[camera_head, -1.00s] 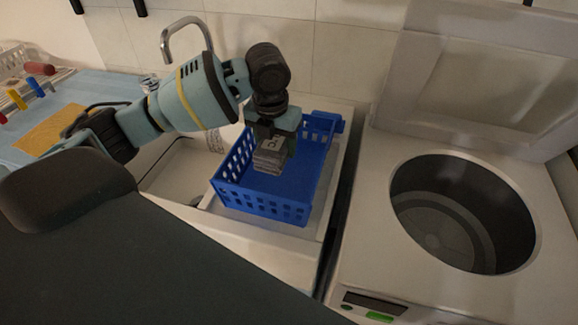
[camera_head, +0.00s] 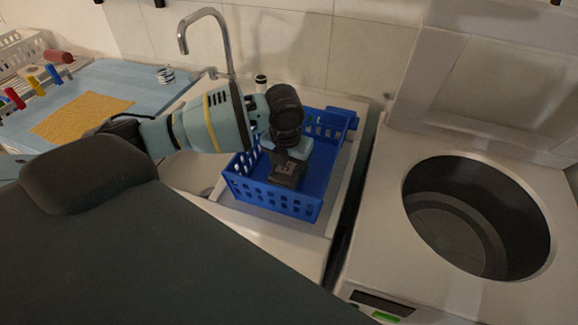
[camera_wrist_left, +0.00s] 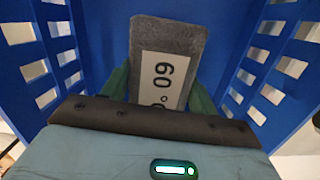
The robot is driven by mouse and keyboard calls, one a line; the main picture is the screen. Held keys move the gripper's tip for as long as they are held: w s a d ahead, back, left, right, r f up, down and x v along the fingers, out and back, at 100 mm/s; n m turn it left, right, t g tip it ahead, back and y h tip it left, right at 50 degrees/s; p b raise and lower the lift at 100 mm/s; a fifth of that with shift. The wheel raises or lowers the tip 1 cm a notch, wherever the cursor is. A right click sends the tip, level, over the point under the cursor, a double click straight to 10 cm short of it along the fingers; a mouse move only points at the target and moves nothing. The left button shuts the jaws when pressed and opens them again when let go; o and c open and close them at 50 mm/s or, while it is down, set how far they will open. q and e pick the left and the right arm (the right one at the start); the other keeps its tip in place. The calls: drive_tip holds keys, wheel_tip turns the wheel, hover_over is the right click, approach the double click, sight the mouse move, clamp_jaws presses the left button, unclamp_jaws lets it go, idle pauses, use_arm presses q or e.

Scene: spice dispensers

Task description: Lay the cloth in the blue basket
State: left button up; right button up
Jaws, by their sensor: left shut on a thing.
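The blue basket (camera_head: 272,200) stands on the white counter by the sink, left of the round-lidded machine. My left gripper (camera_head: 291,155) reaches down into it from above. It is shut on a grey folded cloth with a white printed label (camera_wrist_left: 165,72), gripped between its green fingers in the left wrist view. In the head view the cloth (camera_head: 285,174) is a small dark block inside the basket walls, low near the floor. Whether it touches the basket floor I cannot tell. The basket walls (camera_wrist_left: 285,68) rise on both sides in the wrist view. My right gripper is not in view.
An open top-loading drum (camera_head: 478,215) is to the right, its lid raised behind. A tap (camera_head: 212,40) stands behind the basket. At left, a yellow cloth (camera_head: 83,117) lies on a blue surface (camera_head: 112,80). The basket floor around the cloth looks clear.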

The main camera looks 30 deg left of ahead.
use_arm(q)
drive_tip(key=shift+f, duration=0.2)
drive_tip(key=shift+f, duration=0.1)
drive_tip(key=o, duration=1.1)
drive_tip(key=shift+f, duration=0.1)
drive_tip(key=r, duration=0.4)
drive_tip(key=s+r, duration=0.1)
drive_tip(key=r, duration=0.3)
drive_tip(key=r+p, duration=0.1)
drive_tip(key=r, duration=0.3)
drive_tip(key=shift+s+d+r, duration=0.15)
drive_tip(key=shift+s, duration=0.1)
